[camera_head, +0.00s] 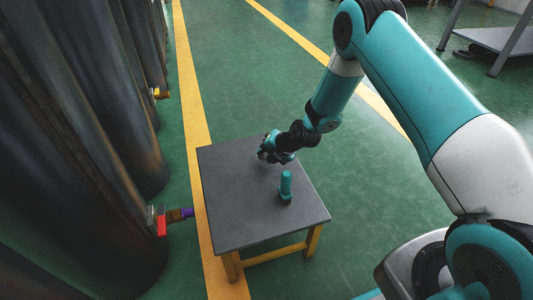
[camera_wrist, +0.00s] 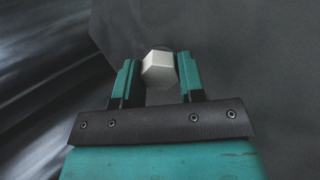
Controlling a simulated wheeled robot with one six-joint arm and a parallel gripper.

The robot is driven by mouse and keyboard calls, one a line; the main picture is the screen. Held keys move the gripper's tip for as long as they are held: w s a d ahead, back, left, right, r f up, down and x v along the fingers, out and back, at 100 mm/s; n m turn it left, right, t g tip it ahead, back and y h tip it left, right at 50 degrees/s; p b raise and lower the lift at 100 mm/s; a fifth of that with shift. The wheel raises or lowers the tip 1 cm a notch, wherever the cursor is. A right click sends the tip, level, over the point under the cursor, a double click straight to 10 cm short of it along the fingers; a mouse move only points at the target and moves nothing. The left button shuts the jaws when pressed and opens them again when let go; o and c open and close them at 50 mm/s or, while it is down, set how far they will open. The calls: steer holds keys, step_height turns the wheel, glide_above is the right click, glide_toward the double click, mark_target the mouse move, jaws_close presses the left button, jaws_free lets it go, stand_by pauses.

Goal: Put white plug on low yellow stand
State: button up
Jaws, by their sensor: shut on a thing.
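The low yellow stand (camera_head: 240,215) has a dark grey square top and yellow legs. My gripper (camera_head: 268,154) is over the far part of its top in the head view. In the wrist view my gripper (camera_wrist: 158,76) is shut on the white plug (camera_wrist: 158,70), a pale piece with a hexagonal end, held between the two teal fingers. The grey top (camera_wrist: 250,60) shows behind the plug. The plug is not discernible in the head view. I cannot tell whether it touches the top or is above it.
A teal cylinder (camera_head: 286,186) with a dark base stands upright on the stand, nearer than my gripper. Large dark cylinders (camera_head: 60,160) fill the left.

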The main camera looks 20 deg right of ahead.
steer(key=shift+f, duration=0.25)
steer(key=o, duration=1.2)
steer(key=shift+s+d+f, duration=0.1)
steer(key=shift+f, duration=0.1)
steer(key=shift+s+d, duration=0.1)
steer(key=shift+s, duration=0.05)
steer(key=p+v, duration=0.6)
steer(key=v, duration=1.1)
steer(key=shift+r, duration=0.45)
